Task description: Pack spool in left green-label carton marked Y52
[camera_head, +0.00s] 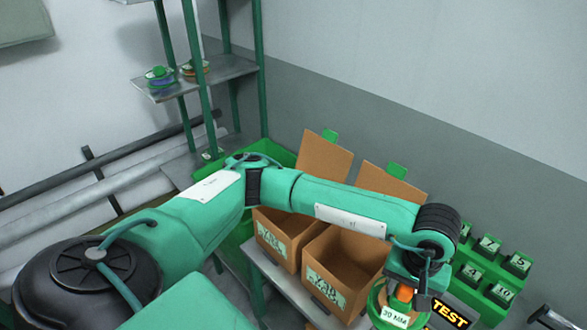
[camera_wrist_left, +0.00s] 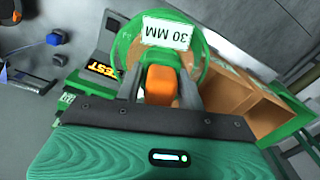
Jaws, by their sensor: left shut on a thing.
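My left gripper (camera_head: 404,292) is shut on the orange hub of a green-rimmed spool (camera_head: 393,318) with a white "30 MM" tag. The spool hangs to the right of the two cartons. In the left wrist view the gripper (camera_wrist_left: 160,85) grips the hub, and the spool (camera_wrist_left: 203,45) shows beyond the fingers. The left carton (camera_head: 291,221) has a green label that seems to start with Y52; my arm covers part of it. The right carton (camera_head: 345,262) is open and looks empty, with a green label too small to read surely. My right gripper is not in view.
The cartons stand on a grey bench with their brown flaps (camera_head: 323,158) raised behind. A green rack of numbered blocks (camera_head: 490,265) and a "TEST" sign (camera_head: 450,313) are at the right. Other spools (camera_head: 160,78) sit on a shelf at the back left.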

